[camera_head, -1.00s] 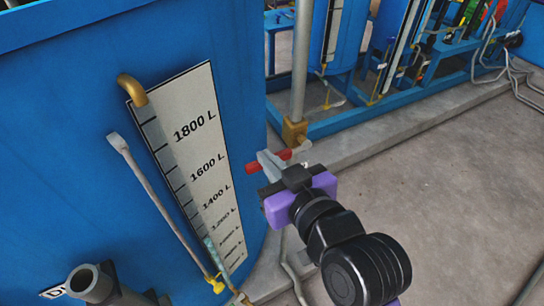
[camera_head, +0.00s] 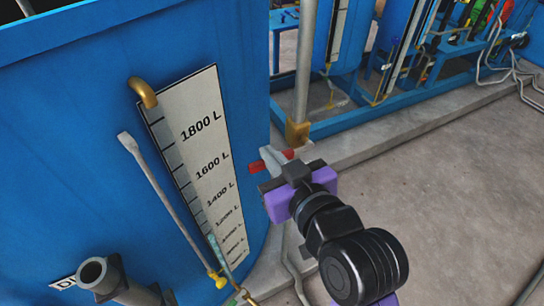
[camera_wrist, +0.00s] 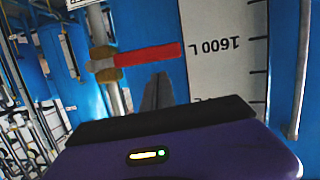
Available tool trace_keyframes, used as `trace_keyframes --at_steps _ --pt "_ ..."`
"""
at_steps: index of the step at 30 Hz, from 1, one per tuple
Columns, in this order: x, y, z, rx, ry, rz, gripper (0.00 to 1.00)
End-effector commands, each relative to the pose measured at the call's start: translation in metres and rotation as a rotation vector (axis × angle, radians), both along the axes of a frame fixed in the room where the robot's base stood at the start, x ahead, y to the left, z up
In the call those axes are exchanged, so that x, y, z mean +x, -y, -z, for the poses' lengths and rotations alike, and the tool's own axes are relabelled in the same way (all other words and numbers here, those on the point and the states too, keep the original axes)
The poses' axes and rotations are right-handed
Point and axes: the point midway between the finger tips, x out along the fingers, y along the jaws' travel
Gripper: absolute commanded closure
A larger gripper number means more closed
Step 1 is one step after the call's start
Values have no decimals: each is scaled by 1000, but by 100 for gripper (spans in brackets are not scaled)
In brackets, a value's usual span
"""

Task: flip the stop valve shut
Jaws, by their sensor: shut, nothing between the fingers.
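The stop valve's red handle (camera_head: 257,167) shows beside the blue tank in the head view, partly hidden behind my fingers. In the wrist view the red handle (camera_wrist: 148,54) lies nearly level, running right from a brass and grey valve body (camera_wrist: 103,65) on a pipe. My gripper (camera_head: 267,155) is shut and empty, its grey fingers in front of the handle in the head view. In the wrist view my fingertips (camera_wrist: 158,76) are just below the handle. I cannot tell whether they touch it.
A large blue tank (camera_head: 80,140) with a white litre scale (camera_head: 187,120) stands left of my gripper. A grey pipe (camera_head: 304,70) rises behind the valve from a brass fitting (camera_head: 297,132). Blue frames stand behind a concrete curb (camera_head: 400,130). The floor (camera_head: 460,190) at right is clear.

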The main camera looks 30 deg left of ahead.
Motion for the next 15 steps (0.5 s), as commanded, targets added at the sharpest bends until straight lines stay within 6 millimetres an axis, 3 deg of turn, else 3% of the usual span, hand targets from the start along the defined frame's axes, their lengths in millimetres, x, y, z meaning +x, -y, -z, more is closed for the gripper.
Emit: trace_keyframes --at_steps 1,4,6,15 --pt "2 -2 -16 2 3 0 100" --pt "6 -6 -32 4 7 0 100" --pt "-3 8 -26 6 6 3 100" --pt "-40 54 -43 6 10 3 100"
